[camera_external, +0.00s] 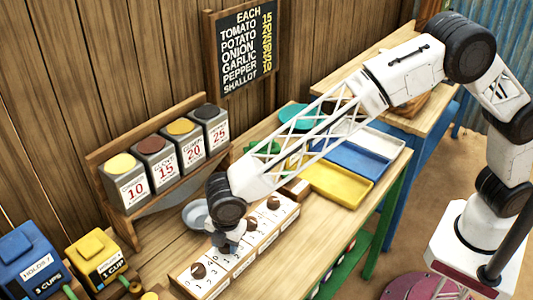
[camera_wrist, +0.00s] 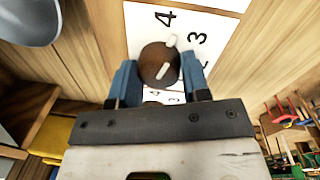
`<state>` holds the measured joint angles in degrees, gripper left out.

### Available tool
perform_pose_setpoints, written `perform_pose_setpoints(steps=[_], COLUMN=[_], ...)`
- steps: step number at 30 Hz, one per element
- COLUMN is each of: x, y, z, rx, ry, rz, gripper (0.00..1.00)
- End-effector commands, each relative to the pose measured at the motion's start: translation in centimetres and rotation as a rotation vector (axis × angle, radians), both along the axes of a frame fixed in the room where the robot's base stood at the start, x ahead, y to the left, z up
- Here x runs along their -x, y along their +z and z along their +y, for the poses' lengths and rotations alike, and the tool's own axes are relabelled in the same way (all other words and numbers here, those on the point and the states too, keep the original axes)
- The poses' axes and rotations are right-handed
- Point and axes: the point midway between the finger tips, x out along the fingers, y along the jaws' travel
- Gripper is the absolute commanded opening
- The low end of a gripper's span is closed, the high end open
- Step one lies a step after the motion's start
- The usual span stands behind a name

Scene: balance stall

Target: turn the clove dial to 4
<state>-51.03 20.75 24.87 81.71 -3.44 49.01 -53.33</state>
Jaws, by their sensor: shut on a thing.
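A white dial panel (camera_external: 242,262) with a row of brown knobs lies on the bench. My gripper (camera_external: 226,246) points down over one of its middle knobs, and the arm hides that knob in the external view. In the wrist view the brown knob (camera_wrist: 153,64) sits between the blue fingertips of my gripper (camera_wrist: 160,76), which is shut on it. The knob's white pointer marks lean up and slightly right, toward the space between the printed 4 (camera_wrist: 166,18) and 3 (camera_wrist: 197,40), nearer the 4. The name labels are too small to read, so I cannot tell which dial is clove.
Other knobs (camera_external: 198,270) stand close on either side along the panel. Several spice tins (camera_external: 153,160) fill a rack behind. A grey bowl (camera_external: 193,214) sits just behind the panel. Yellow (camera_external: 340,186) and blue trays lie to the right. Blue and yellow dispensers (camera_external: 97,258) stand at left.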

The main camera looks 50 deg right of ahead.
Motion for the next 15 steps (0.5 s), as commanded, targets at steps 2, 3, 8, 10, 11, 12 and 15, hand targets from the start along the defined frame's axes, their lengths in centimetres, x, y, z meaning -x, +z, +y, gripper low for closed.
perform_pose_setpoints(steps=[2, 3, 8, 10, 11, 12, 15], x=[-0.05, -0.04, -0.04, -0.05, -0.05, -0.05, -0.04], y=[0.15, 0.15, 0.15, 0.16, 0.16, 0.16, 0.16], z=[0.06, 0.06, 0.06, 0.07, 0.06, 0.07, 0.06], rx=[-0.002, -0.003, -0.003, -0.003, -0.003, -0.003, -0.003], ry=[0.053, 0.079, 0.16, 0.184, 0.192, 0.201, 0.214], rz=[-0.001, -0.001, -0.002, -0.002, -0.002, -0.002, -0.002], gripper=[0.19, 0.19, 0.19, 0.19, 0.19, 0.19, 0.19])
